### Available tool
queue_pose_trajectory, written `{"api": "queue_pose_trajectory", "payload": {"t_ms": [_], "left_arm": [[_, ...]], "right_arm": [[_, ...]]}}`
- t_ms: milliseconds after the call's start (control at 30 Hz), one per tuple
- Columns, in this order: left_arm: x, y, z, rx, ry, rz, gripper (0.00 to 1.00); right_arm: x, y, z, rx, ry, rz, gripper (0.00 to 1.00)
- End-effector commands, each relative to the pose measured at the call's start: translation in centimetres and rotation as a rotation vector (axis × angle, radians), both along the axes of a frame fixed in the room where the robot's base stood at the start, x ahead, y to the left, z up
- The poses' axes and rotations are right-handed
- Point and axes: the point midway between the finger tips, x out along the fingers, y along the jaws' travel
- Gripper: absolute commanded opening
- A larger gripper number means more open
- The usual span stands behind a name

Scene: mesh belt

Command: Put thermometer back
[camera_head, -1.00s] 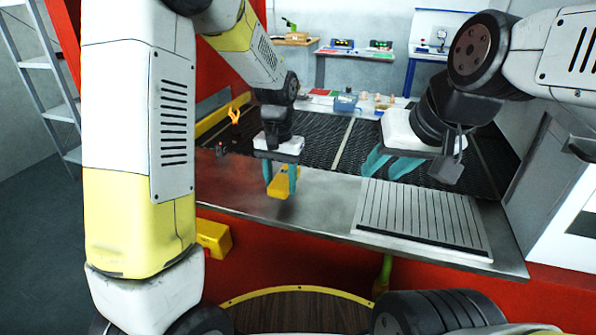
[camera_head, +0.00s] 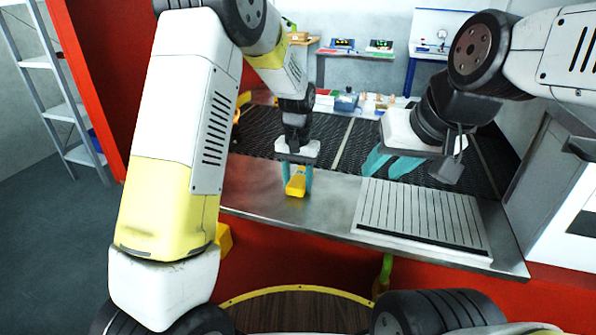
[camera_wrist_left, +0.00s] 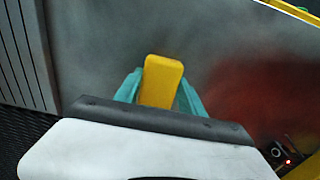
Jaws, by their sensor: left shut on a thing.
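A yellow block-shaped thing (camera_head: 295,184), which I take for the thermometer, is between the teal fingers of my left gripper (camera_head: 298,182). In the left wrist view the yellow thing (camera_wrist_left: 162,80) sticks out past the fingers of my left gripper (camera_wrist_left: 160,92). My left gripper is shut on it, above the metal ledge (camera_head: 250,185). I cannot tell how far it is from the ledge surface. My right gripper (camera_head: 390,163) has its teal fingers above the belt edge, near the grooved plate, and nothing shows between them. Its fingers look apart.
A grooved light plate (camera_head: 422,215) lies on the ledge at the right. Behind the ledge is a dark mesh belt (camera_head: 345,145). Small items, with a blue box (camera_head: 346,102) among them, stand beyond the belt. The ledge between my left gripper and the plate is clear.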

Motion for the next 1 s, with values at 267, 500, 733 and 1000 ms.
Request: {"api": "queue_pose_trajectory", "payload": {"t_ms": [267,500,733,1000], "left_arm": [[0.0,0.0,-0.3,0.0,0.0,0.0,0.69],[0.0,0.0,-0.3,0.0,0.0,0.0,0.69],[0.1,0.0,1.9,-0.002,-0.003,0.001,0.69],[0.1,0.0,7.8,-0.002,-0.005,0.0,0.69]], "right_arm": [[0.0,0.0,0.0,0.0,0.0,0.0,0.36],[0.0,0.0,0.0,0.0,0.0,0.0,0.36],[0.0,0.0,0.0,0.0,0.0,0.0,0.36],[0.0,0.0,0.0,0.0,0.0,0.0,0.36]]}}
